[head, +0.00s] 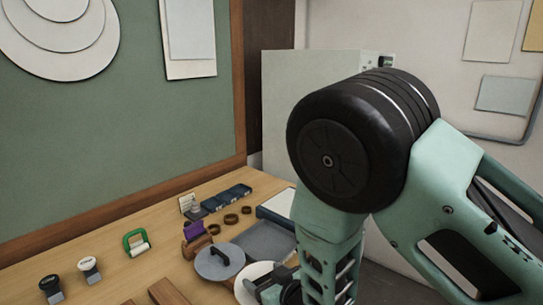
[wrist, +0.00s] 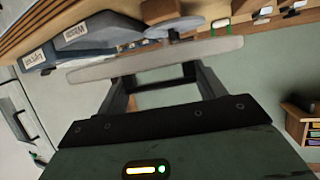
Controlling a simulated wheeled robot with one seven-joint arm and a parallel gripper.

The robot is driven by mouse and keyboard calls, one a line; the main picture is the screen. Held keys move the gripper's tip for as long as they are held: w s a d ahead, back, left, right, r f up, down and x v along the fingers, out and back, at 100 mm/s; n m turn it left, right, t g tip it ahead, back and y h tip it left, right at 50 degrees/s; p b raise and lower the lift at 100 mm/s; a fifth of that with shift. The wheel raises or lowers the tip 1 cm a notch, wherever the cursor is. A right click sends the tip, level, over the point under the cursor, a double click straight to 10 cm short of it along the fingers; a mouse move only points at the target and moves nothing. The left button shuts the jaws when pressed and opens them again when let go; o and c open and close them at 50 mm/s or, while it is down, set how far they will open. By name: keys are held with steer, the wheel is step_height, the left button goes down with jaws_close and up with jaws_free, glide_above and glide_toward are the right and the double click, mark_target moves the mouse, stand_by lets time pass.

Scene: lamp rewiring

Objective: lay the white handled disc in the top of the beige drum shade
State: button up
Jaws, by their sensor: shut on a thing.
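My gripper (head: 275,284) is low in the head view, partly hidden by my own arm. It is shut on a pale white disc (head: 254,276), which shows at its left side. In the wrist view the disc (wrist: 155,59) is seen nearly edge-on, slightly tilted, across the ends of my two fingers (wrist: 158,82). I cannot make out the beige drum shade in either view.
A grey disc with a black handle (head: 219,261) lies on the wooden bench (head: 120,270), close left of the held disc.

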steer(key=w+d+f+m+t+h+b, duration=0.1)
steer(key=d+f+m+h, duration=0.15)
steer(key=d, duration=0.85)
steer(key=w+d+f+m+h, duration=0.2)
steer(key=d+f+h, duration=0.1)
steer(key=d, duration=0.8)
steer(key=w+d+f+m+t+h+b, duration=0.1)
steer(key=d+f+m+h, duration=0.1)
steer(key=d, duration=0.9)
steer(key=shift+m, duration=0.25)
steer(key=shift+d+v, duration=0.15)
steer(key=shift+v, duration=1.15)
steer(key=shift+d+v, duration=0.2)
steer(key=shift+v, duration=1.15)
